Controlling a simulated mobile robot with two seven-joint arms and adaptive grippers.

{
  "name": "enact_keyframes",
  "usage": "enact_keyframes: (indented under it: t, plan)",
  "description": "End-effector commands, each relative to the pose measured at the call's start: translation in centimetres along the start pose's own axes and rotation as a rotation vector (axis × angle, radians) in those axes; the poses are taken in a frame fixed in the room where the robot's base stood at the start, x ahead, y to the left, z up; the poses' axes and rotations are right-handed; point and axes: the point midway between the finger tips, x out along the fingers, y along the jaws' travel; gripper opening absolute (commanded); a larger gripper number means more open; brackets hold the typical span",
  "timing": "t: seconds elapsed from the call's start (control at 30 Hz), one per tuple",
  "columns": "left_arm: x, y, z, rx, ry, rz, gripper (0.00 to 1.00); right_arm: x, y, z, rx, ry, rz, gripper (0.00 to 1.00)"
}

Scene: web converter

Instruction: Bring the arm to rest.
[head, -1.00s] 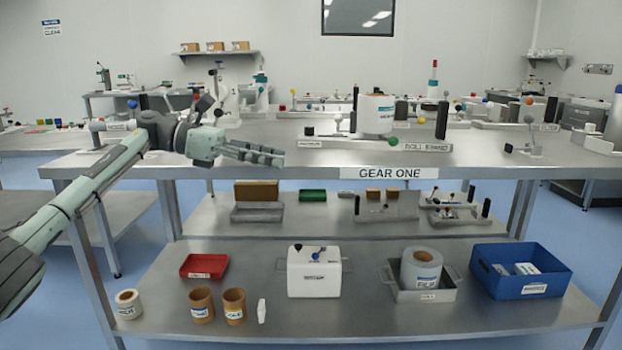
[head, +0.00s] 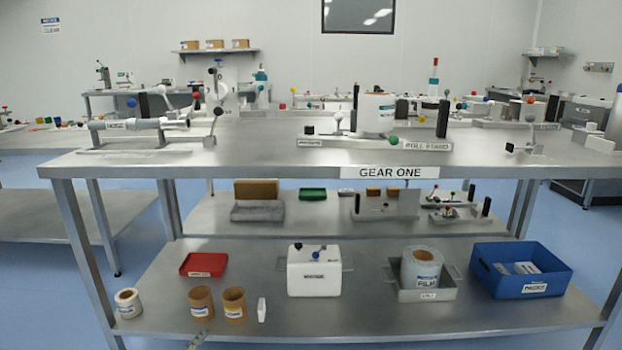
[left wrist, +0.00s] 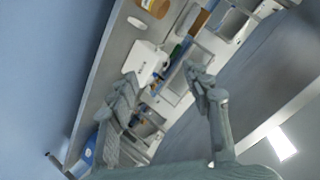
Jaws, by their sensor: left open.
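My left gripper (left wrist: 160,100) shows in the left wrist view with its two grey fingers spread apart. Nothing is between the fingers. The view is tilted, and the bench with its white box lies beyond the fingers, apart from them. In the head view the left arm is out of the frame, except perhaps a small pale tip at the bottom edge that I cannot identify for sure. My right gripper is in neither view.
The steel bench top (head: 260,150) carries a hose fixture (head: 150,130) and a roll stand (head: 377,115). The lower shelf (head: 400,318) holds a red tray (head: 204,264), cores (head: 234,304), a white box (head: 314,271), a film roll (head: 421,267) and a blue bin (head: 520,272).

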Motion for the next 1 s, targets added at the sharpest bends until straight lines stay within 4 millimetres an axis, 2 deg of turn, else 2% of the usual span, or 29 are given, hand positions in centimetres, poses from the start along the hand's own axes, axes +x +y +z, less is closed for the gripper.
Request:
enact_keyframes:
  t: [0.03,0.1,0.17,0.2,0.3,0.4,0.5,0.6,1.0]
  plan:
    - [-1.8,2.1,3.2,-0.078,-0.092,0.048,0.49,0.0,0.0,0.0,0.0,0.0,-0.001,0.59]
    - [-4.5,4.5,7.2,-0.18,-0.219,0.105,0.49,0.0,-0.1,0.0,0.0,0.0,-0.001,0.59]
    - [-7.1,6.6,10.4,-0.263,-0.328,0.152,0.49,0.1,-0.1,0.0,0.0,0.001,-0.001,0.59]
    - [-9.0,7.9,12.3,-0.313,-0.399,0.18,0.49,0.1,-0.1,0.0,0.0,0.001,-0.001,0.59]
    - [-13.6,10.8,16.2,-0.422,-0.562,0.24,0.49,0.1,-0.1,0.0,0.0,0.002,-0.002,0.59]
    - [-17.6,12.7,18.8,-0.499,-0.69,0.282,0.49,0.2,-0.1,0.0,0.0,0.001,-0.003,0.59]
    - [-20.4,13.9,20.3,-0.547,-0.774,0.308,0.49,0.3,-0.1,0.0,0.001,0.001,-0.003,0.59]
    - [-21.7,14.4,20.9,-0.569,-0.816,0.319,0.49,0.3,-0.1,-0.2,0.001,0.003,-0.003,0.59]
    - [-21.9,14.5,21.0,-0.571,-0.82,0.32,0.49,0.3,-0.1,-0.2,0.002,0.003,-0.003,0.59]
